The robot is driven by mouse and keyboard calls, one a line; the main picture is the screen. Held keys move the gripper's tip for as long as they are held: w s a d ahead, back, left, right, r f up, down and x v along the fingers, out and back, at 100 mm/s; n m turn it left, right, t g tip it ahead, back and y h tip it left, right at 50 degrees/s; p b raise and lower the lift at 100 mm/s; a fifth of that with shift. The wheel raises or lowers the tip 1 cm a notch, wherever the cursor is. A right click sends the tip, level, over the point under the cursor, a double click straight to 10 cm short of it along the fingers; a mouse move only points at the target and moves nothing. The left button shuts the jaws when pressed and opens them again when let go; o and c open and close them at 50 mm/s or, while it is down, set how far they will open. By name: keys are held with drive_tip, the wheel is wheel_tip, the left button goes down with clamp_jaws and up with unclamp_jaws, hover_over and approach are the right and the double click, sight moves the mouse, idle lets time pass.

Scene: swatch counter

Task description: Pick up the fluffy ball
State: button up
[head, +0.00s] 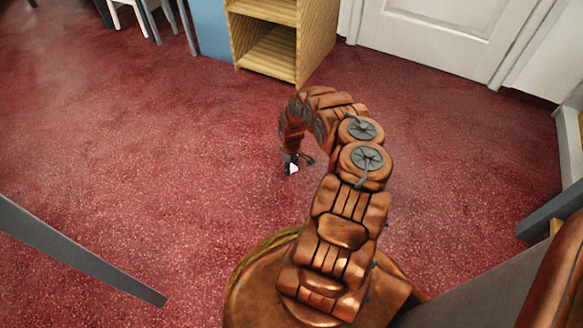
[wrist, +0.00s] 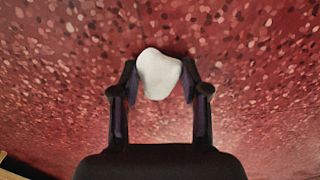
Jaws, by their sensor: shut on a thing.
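A white, rounded lump, the fluffy ball (wrist: 159,74), sits between the two dark fingers of my gripper (wrist: 160,88) in the wrist view. The fingers touch it on both sides, and my gripper is shut on it. Its outline is uneven and its surface looks smooth at this size. In the head view my arm curves down toward the red floor, with my gripper (head: 290,163) at its end. The ball shows there as a small white spot (head: 293,168). The head view does not make clear whether it touches the floor.
A wooden shelf unit (head: 283,40) stands at the back, beside a blue panel (head: 208,28). A white door (head: 440,32) is at the back right. A grey bar (head: 75,250) crosses the lower left. The red speckled floor (head: 130,130) is clear around my gripper.

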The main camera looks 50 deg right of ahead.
drive_tip(key=shift+r+p, duration=0.4)
drive_tip(key=shift+r, duration=0.15)
wheel_tip(320, 180, up, 3)
drive_tip(key=shift+f+p, duration=0.15)
drive_tip(key=shift+p, duration=0.8)
drive_tip(key=s+a+p, duration=0.2)
drive_tip(key=a, duration=0.2)
drive_tip(key=s+a+r+p, duration=0.1)
drive_tip(key=s+a+p, duration=0.1)
drive_tip(key=s+a, duration=0.1)
drive_tip(key=s+a+p, duration=0.2)
drive_tip(key=a, duration=0.3)
drive_tip(key=shift+s+a+r+p, duration=0.1)
drive_tip(key=shift+s+r+p, duration=0.1)
drive_tip(key=shift+s+p, duration=0.1)
drive_tip(key=shift+s+a+f+p, duration=0.1)
drive_tip(key=shift+s+a+p, duration=0.25)
drive_tip(key=shift+a, duration=0.35)
